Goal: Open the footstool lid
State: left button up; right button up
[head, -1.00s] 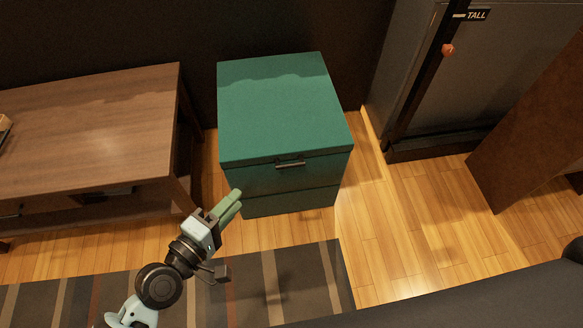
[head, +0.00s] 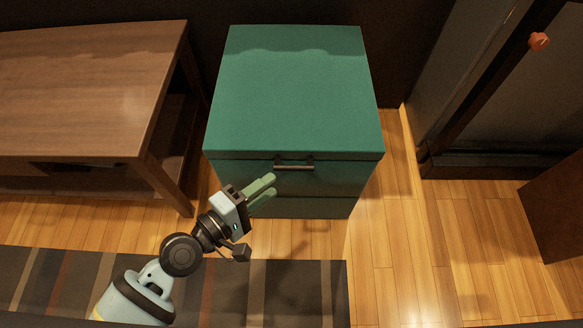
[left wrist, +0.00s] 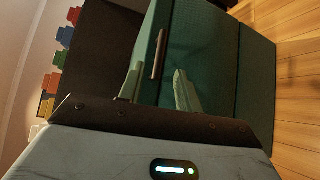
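The green footstool (head: 296,95) stands ahead of me with its lid closed. A dark bar handle (head: 294,166) sits on the front edge of the lid. My left gripper (head: 269,187) is in front of the footstool, just below and left of the handle, its pale green fingers pointing at it. In the left wrist view the footstool (left wrist: 205,55) appears turned sideways, and the handle (left wrist: 159,54) lies beyond the two fingers (left wrist: 158,88), which are apart with nothing between them. My right gripper is not in view.
A brown wooden table (head: 90,85) stands left of the footstool. A dark cabinet (head: 470,80) with an orange knob (head: 539,41) stands at the right. A striped rug (head: 240,290) lies in front; wooden floor (head: 390,250) is clear to the right.

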pick_arm(q)
jog(key=x, duration=0.7)
jog(key=shift+b, duration=0.4)
jog(key=shift+d, duration=0.15)
jog(key=shift+c, duration=0.4)
grip_shut()
